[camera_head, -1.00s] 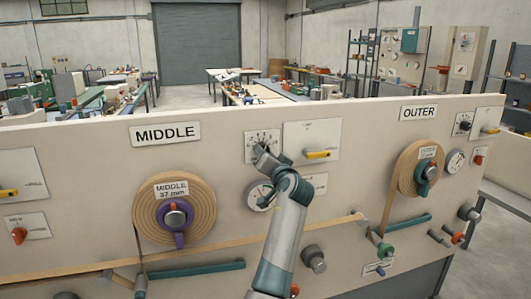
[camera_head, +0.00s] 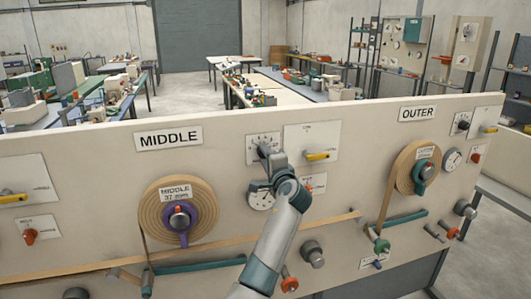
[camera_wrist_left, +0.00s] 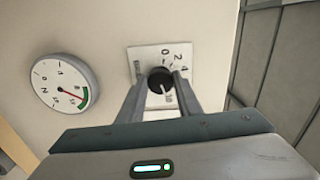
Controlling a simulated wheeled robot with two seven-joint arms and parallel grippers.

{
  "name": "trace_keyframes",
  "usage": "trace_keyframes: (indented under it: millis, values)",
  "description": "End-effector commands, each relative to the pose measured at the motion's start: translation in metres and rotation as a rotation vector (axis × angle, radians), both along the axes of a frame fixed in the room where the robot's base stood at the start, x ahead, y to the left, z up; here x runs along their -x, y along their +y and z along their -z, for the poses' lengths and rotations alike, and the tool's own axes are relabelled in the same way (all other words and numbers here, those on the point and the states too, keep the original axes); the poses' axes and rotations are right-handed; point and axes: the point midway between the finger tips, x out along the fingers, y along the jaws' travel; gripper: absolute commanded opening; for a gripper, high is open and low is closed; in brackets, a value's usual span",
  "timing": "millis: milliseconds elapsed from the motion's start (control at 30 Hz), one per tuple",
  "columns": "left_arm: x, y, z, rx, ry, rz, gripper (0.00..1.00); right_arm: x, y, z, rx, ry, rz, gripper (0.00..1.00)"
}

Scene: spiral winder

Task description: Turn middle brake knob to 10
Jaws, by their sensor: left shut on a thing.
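The middle brake knob (camera_wrist_left: 161,79) is a round black knob on a white dial plate (camera_wrist_left: 148,56) with numbers from 0 around to 10. In the left wrist view its pale mark points down, close to the 10. My left gripper (camera_wrist_left: 157,82) is shut on the knob, with one finger on each side of it. In the head view the left gripper (camera_head: 265,152) is at the dial plate (camera_head: 252,138), below and right of the MIDDLE label (camera_head: 168,138), and hides the knob.
A round gauge (camera_wrist_left: 64,86) is left of the dial in the wrist view. A yellow-handled switch (camera_head: 317,156) is right of the knob in the head view. The middle tape roll (camera_head: 152,213) is to the left, and the outer roll (camera_head: 405,168) to the right.

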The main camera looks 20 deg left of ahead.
Motion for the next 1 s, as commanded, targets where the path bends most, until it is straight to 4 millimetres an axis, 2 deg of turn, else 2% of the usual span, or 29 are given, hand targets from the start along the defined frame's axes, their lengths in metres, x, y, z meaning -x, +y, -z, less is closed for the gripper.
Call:
trace_keyframes:
  millis: [167, 667, 700, 733, 1000]
  values:
    - [-0.0001, 0.0004, -0.0026, -0.049, 0.031, 0.0, 0.09, 0.0, 0.0006, -0.0063, -0.001, 0.0, 0.0, 0.8]
    - [-0.0001, 0.0003, -0.0018, -0.068, 0.042, 0.0, 0.09, 0.0001, -0.0028, -0.0069, 0.003, 0.0, -0.001, 0.8]
    - [-0.0001, 0.0003, -0.0017, -0.068, 0.042, 0.0, 0.41, 0.0001, -0.0033, -0.007, 0.003, 0.0, -0.001, 0.8]
    - [-0.0001, 0.0003, -0.0017, -0.068, 0.042, 0.0, 0.48, 0.0002, -0.0037, -0.007, 0.004, 0.0, -0.001, 0.8]
    - [-0.0001, 0.0001, -0.0009, -0.066, 0.043, 0.0, 0.5, 0.0001, -0.0052, -0.007, 0.005, 0.0, -0.002, 0.8]
